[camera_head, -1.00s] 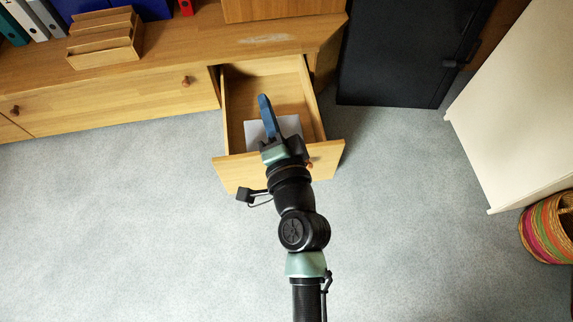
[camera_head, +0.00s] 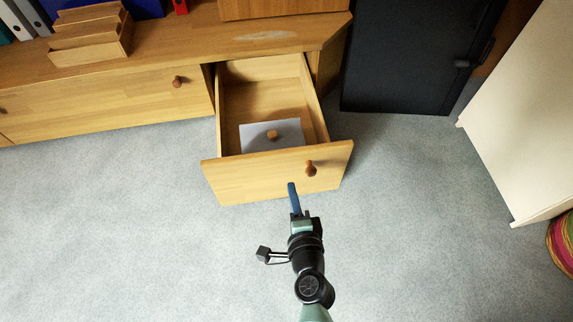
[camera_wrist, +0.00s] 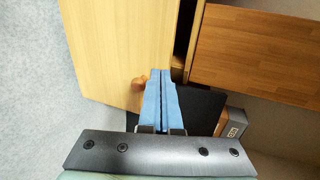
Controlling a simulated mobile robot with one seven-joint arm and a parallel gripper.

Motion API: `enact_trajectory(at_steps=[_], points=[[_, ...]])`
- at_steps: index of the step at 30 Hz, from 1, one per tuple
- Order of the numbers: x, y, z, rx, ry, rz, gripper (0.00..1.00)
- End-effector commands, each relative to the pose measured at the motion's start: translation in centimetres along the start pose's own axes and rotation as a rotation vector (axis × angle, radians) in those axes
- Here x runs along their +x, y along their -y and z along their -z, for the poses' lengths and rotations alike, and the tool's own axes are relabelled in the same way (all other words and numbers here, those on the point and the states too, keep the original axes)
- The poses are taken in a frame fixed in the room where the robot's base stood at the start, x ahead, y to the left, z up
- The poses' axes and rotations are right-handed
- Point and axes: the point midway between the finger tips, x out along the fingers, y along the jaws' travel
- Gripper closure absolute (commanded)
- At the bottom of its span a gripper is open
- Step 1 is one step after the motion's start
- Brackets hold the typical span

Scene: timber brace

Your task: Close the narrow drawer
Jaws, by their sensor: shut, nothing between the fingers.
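The narrow drawer (camera_head: 270,178) is pulled well out of the wooden cabinet in the head view. Its front has a round wooden knob (camera_head: 310,168). Inside lie a grey-white sheet or flat item (camera_head: 256,138) and a small wooden piece on it. My gripper (camera_head: 292,187) is shut and empty, with its blue fingers pointing at the drawer front just below the knob. Whether the fingertips touch the front cannot be told. In the wrist view the shut blue fingers (camera_wrist: 161,75) show beside the knob (camera_wrist: 138,86), with the pale drawer front (camera_wrist: 125,45) behind.
The cabinet top (camera_head: 180,50) holds a wooden letter rack (camera_head: 92,38) and folders. A wide closed drawer (camera_head: 110,98) is to the left. A dark cabinet (camera_head: 405,60) and a pale panel (camera_head: 525,120) stand at right. The carpet (camera_head: 130,220) in front is clear.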

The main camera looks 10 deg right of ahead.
Motion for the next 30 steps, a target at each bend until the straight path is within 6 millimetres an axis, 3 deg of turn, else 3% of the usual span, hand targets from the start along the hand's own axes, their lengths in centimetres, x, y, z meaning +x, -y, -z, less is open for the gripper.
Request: enact_trajectory(at_steps=[6,13,19,30], points=[[4.4,-0.1,0.0,0.0,0.0,0.003,1.0],[7.4,0.8,0.0,0.0,0.0,0.002,1.0],[8.5,1.1,0.0,-0.001,0.0,0.0,1.0],[8.6,1.2,0.0,-0.001,0.0,0.0,1.0]])
